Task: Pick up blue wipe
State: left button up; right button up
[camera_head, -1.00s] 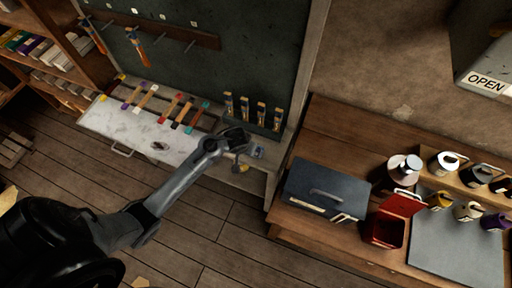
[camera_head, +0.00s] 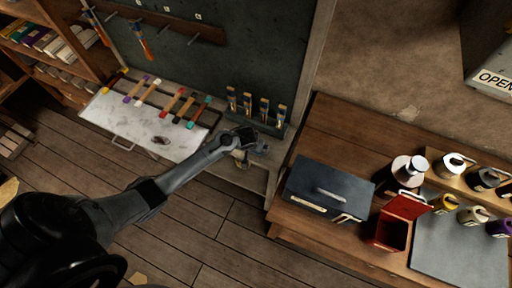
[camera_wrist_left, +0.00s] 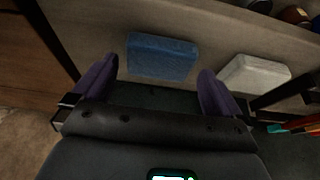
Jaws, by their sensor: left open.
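The blue wipe (camera_wrist_left: 162,57) is a flat blue block on a grey-brown shelf in the left wrist view. It lies ahead of my left gripper (camera_wrist_left: 155,85), between the lines of its two purple fingers, apart from both. My left gripper is open and empty. In the head view, my left gripper (camera_head: 252,152) is over the shelf at the right end of the pegboard bench, and the wipe is hard to make out there. My right gripper is not in view.
A white block (camera_wrist_left: 254,74) lies right of the wipe on the shelf. Brushes (camera_head: 248,104) stand in a rack behind my left gripper. A dark toolbox (camera_head: 326,187) and an open red box (camera_head: 394,226) stand on the right-hand bench.

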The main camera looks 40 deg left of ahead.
pick_arm(q)
jog(key=shift+x, duration=0.75)
jog(key=c, duration=0.8)
jog(key=shift+c, duration=0.2)
jog(key=shift+r, duration=0.15)
